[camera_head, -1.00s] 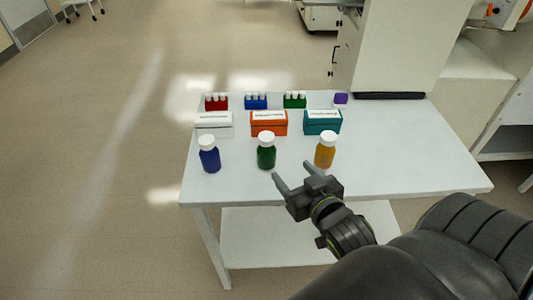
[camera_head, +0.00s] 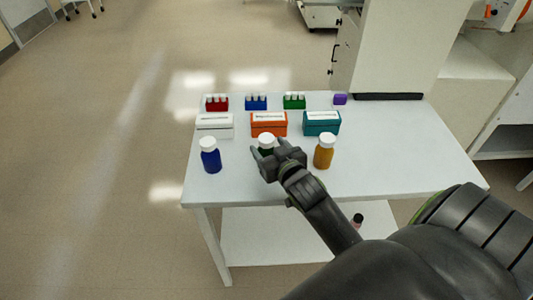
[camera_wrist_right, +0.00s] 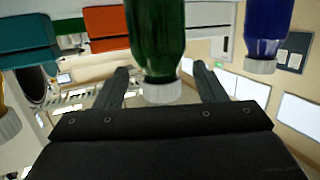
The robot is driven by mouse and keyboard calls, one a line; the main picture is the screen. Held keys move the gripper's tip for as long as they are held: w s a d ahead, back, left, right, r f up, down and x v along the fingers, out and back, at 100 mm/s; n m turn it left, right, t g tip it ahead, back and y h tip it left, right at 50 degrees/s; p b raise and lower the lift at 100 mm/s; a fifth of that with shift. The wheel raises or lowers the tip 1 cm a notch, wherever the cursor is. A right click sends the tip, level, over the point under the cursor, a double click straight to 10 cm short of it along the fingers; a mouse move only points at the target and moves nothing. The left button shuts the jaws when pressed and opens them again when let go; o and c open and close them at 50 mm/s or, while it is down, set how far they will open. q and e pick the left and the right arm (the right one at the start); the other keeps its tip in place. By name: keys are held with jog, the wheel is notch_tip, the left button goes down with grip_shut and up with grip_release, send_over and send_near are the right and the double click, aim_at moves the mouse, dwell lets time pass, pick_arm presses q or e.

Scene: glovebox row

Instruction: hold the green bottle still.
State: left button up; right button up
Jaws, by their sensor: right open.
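The green bottle (camera_head: 266,140) with a white cap stands in the front row on the white table, mostly hidden behind my right gripper in the head view. My right gripper (camera_head: 267,149) is open at the bottle. In the right wrist view, which is upside down, the green bottle (camera_wrist_right: 157,40) shows between the two spread fingers of the gripper (camera_wrist_right: 160,88), with a gap visible on each side near the cap. My left gripper is not in view.
A blue bottle (camera_head: 210,160) stands to the left and an amber bottle (camera_head: 324,156) to the right. Behind are white, orange (camera_head: 268,124) and teal boxes (camera_head: 321,124), then small red, blue and green vial racks (camera_head: 294,101) and a purple block (camera_head: 340,99).

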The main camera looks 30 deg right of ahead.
jog(key=shift+x, duration=2)
jog(key=shift+f, duration=0.15)
jog(key=shift+s, duration=0.1)
jog(key=c, duration=1)
jog(key=shift+r, duration=0.25)
jog(key=shift+c, duration=0.8)
notch_tip(320, 180, up, 10)
jog(key=shift+f+p, duration=0.2)
jog(key=shift+p, duration=0.2)
jog(key=o, duration=0.6)
grip_shut()
